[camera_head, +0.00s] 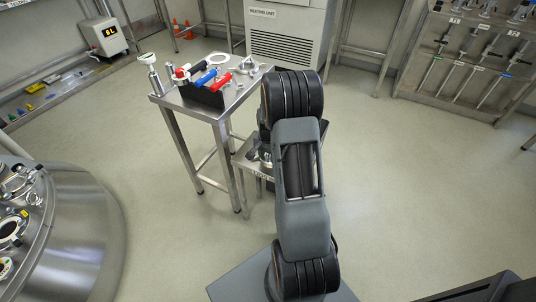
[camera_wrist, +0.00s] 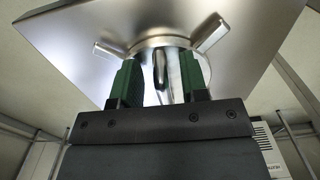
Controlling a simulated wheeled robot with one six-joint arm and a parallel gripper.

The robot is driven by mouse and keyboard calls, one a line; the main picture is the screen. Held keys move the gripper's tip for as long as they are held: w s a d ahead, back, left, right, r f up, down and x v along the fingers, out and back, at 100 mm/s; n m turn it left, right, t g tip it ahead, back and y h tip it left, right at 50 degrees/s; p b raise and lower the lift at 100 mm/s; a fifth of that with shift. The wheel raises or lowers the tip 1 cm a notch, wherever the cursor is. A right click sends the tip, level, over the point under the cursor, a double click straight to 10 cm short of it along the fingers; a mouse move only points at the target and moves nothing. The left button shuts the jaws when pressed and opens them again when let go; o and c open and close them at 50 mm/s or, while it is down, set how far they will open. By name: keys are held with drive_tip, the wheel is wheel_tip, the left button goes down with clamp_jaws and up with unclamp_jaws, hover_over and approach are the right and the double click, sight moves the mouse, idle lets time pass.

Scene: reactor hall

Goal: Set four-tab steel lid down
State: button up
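The four-tab steel lid (camera_wrist: 210,36) shows in the wrist view as a round polished disc with flat tabs sticking out; two tabs are clear, the others are hidden. It lies close against a square steel plate (camera_wrist: 75,40); I cannot tell whether they touch. My gripper (camera_wrist: 160,78) has its green fingers on either side of the shiny upright grip in the lid's middle, and they look closed on it. In the head view my arm hides the gripper and most of the low steel stand (camera_head: 241,160) beside the taller table.
A steel table (camera_head: 225,112) holds a dark bin (camera_head: 203,96) with red and blue tools. A large round steel vessel (camera_head: 85,235) stands at left. A heating unit (camera_head: 285,35) and tool rack (camera_head: 475,60) line the back.

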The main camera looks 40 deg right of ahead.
drive_tip(key=shift+r, duration=0.1)
drive_tip(key=s+a+r+n+p, duration=0.1)
drive_tip(key=a+r+n+p, duration=0.2)
drive_tip(key=r, duration=1.3)
drive_tip(key=s+a+r+n+t, duration=0.1)
drive_tip(key=s+a+r+n, duration=0.2)
drive_tip(key=s+a, duration=0.4)
drive_tip(key=s+a+r+n+t, duration=0.1)
drive_tip(key=s+a+r+n, duration=0.2)
drive_tip(key=s+a+n, duration=0.3)
drive_tip(key=s+a, duration=0.1)
drive_tip(key=a, duration=0.2)
drive_tip(key=shift+s+r+t, duration=0.2)
drive_tip(key=shift+s+t, duration=0.15)
drive_tip(key=shift+t, duration=0.05)
